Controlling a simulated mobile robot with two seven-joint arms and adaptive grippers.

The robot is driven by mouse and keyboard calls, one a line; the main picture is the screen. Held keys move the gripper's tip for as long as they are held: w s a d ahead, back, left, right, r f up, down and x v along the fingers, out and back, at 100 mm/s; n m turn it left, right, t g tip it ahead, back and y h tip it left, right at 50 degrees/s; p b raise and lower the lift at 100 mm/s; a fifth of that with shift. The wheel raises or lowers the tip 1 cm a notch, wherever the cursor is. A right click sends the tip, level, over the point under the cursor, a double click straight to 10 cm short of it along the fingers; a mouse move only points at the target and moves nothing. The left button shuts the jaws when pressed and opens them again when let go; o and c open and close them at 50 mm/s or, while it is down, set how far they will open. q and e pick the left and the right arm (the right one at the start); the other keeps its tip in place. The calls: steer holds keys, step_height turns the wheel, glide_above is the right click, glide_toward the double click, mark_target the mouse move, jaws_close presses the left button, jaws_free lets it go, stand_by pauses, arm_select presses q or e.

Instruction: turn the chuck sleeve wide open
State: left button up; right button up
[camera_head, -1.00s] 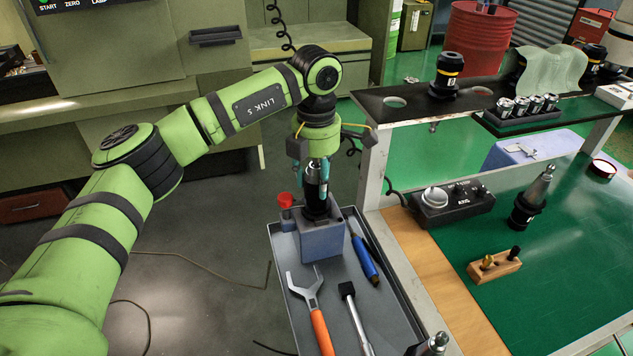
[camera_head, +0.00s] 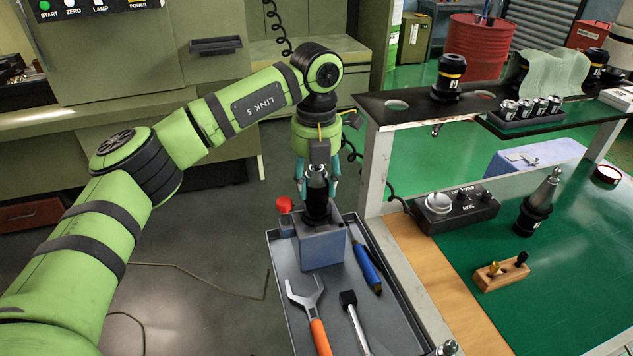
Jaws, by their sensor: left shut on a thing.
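The chuck (camera_head: 316,205) is black with a bright band near its top. It stands upright in a grey-blue holder block (camera_head: 322,248) on the tray. My left gripper (camera_head: 317,187) comes down from above and is shut on the upper part of the chuck, the sleeve. Its teal fingertips show on the left and right sides of the chuck. Part of the sleeve is hidden by the gripper. My right gripper is not in view.
A cart frame post (camera_head: 376,168) stands close to the right.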

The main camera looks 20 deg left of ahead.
arm_select(q)
steer(key=shift+s+f+n, duration=0.15)
steer(key=shift+f+n, duration=0.1)
steer(key=shift+n, duration=0.05)
steer(key=o, duration=1.2)
steer(key=shift+c, duration=0.2)
steer(key=shift+r, duration=0.35)
step_height(320, 180, up, 12)
steer(key=shift+f, duration=0.2)
